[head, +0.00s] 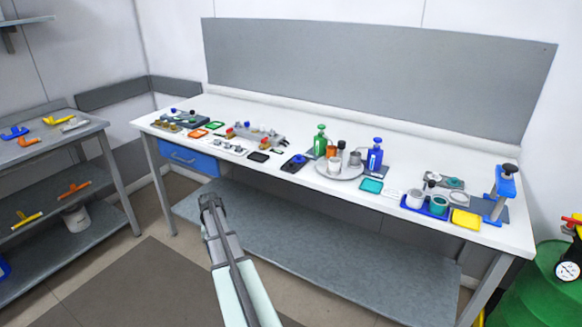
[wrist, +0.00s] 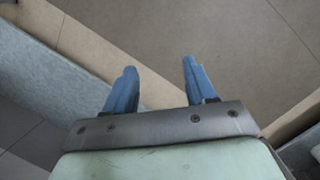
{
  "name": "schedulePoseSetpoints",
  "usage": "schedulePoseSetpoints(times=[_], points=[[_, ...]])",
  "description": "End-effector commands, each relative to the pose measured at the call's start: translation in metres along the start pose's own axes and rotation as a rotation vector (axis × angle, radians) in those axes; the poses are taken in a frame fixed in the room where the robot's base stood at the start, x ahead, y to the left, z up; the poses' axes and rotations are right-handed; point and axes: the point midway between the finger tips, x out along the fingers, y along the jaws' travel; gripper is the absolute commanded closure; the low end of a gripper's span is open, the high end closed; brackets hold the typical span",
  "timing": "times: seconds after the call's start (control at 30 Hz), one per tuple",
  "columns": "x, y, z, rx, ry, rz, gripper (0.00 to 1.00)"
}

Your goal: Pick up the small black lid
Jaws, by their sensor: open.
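A small flat black piece (head: 258,156) lies near the front edge of the white bench, left of its middle. It may be the black lid, but it is too small in the head view to be sure. My gripper (head: 210,200) is in front of the bench, below its top and to the left of the black piece, touching nothing. In the wrist view, its two blue fingers (wrist: 158,65) are spread apart with nothing between them. The wrist view shows only floor and a grey-blue surface, with no lid.
The white bench (head: 395,200) holds a dark item with a blue part (head: 294,163), a round tray (head: 322,172) with bottles, coloured square pieces and a blue press (head: 500,195). A grey lower shelf (head: 300,240) runs beneath. A side shelf (head: 60,150) stands left, a green drum (head: 550,285) right.

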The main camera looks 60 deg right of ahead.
Motion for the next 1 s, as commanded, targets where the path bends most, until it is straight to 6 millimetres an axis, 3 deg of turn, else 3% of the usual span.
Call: schedulePoseSetpoints(times=[0.03,0.2,0.5,0.8,1.0], points=[[-0.023,0.015,-0.017,0.029,0.015,-0.008,0.44],[-0.091,0.065,-0.050,0.118,0.053,-0.029,0.44],[-0.218,0.168,-0.083,0.275,0.118,-0.061,0.44],[-0.345,0.276,-0.081,0.426,0.181,-0.086,0.44],[-0.399,0.323,-0.069,0.490,0.207,-0.095,0.44]])
